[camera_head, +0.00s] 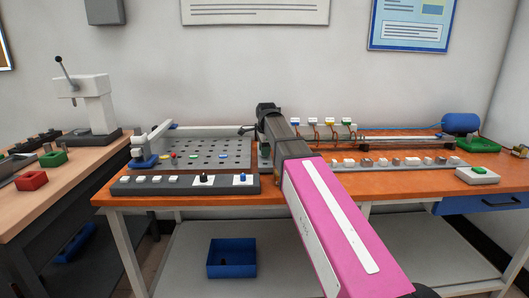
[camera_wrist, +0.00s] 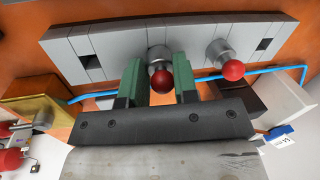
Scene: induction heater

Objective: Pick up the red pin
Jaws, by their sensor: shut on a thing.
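In the wrist view the red pin (camera_wrist: 158,80) has a round red ball head and a thicker grey metal collar behind it. The green-padded fingers of my gripper (camera_wrist: 160,68) stand on either side of it, shut on it. The pin is at the grey slotted block (camera_wrist: 95,42); I cannot tell whether it is seated or lifted clear. A second red-balled pin (camera_wrist: 233,70) with a grey collar stands at the block to the right, apart from my fingers. In the head view my own arm hides the fingertips and the pin.
A blue hose (camera_wrist: 292,68) runs along the block. A brass-coloured block (camera_wrist: 30,92) lies at left and a white box (camera_wrist: 285,105) at right, both close to my gripper. In the head view a perforated plate (camera_head: 205,150) and a switch panel (camera_head: 160,188) lie left of my arm.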

